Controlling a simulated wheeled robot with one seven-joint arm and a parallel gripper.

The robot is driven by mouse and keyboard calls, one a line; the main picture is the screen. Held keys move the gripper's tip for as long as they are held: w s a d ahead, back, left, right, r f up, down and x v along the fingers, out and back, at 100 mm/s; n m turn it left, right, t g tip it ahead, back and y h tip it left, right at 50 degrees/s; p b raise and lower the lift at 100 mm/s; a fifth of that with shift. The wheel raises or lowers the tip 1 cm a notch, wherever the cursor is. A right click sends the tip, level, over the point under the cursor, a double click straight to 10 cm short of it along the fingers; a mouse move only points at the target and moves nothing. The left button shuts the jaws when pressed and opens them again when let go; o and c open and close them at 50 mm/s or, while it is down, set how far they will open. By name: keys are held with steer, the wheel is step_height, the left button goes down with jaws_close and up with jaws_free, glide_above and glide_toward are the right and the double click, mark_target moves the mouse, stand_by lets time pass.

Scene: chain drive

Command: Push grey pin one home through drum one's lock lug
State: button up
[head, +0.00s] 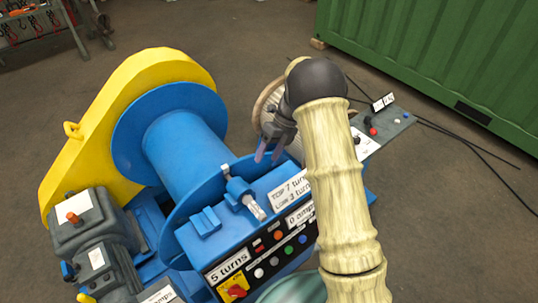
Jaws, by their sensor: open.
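The blue drum (180,150), which I take as drum one, lies between a yellow guard and a blue housing. A blue lug (238,187) stands at its near flange. A light grey pin (254,207) sticks out of the lug toward the lower right. A small grey piece (227,170) shows at the lug's upper left; I cannot tell if it is the same pin. My gripper (267,152) is open, above and right of the lug and apart from the pin. Nothing shows between its fingers. My arm hides part of the housing.
The yellow guard (110,130) rises left of the drum. A control panel (262,262) with buttons and labels faces front. A pale reel (267,104) stands behind my gripper. A grey box (385,122) with cables lies right of my arm. A green container (440,60) is behind.

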stand_by(0.6)
steer(key=shift+s+d+r, duration=0.1)
steer(key=shift+d, duration=0.05)
steer(key=c, duration=0.7)
steer(key=shift+s+d+r+n, duration=0.2)
steer(key=shift+n, duration=0.3)
steer(key=c, duration=0.3)
steer(key=s+d+r+n, duration=0.1)
steer(key=n, duration=0.1)
steer(key=s+d+r+n+t+h, duration=0.1)
steer(key=s+d+n, duration=0.1)
steer(key=s+d+r+n, duration=0.1)
steer(key=s+n, duration=0.1)
steer(key=n, duration=0.1)
steer(key=shift+s+d+r+t+h, duration=0.15)
steer(key=shift+r+t+h, duration=0.15)
steer(key=shift+r+h, duration=0.1)
jaws_close()
steer(key=s+d+r+n+t+h, duration=0.1)
steer(key=s+d+r+n+t, duration=0.1)
steer(key=s+n, duration=0.6)
steer(key=s+d+r+n+t+h, duration=0.2)
steer(key=s+d+n, duration=0.2)
steer(key=s+n, duration=0.4)
steer(key=n, duration=0.5)
steer(key=shift+r, duration=0.4)
steer(key=shift+s, duration=0.1)
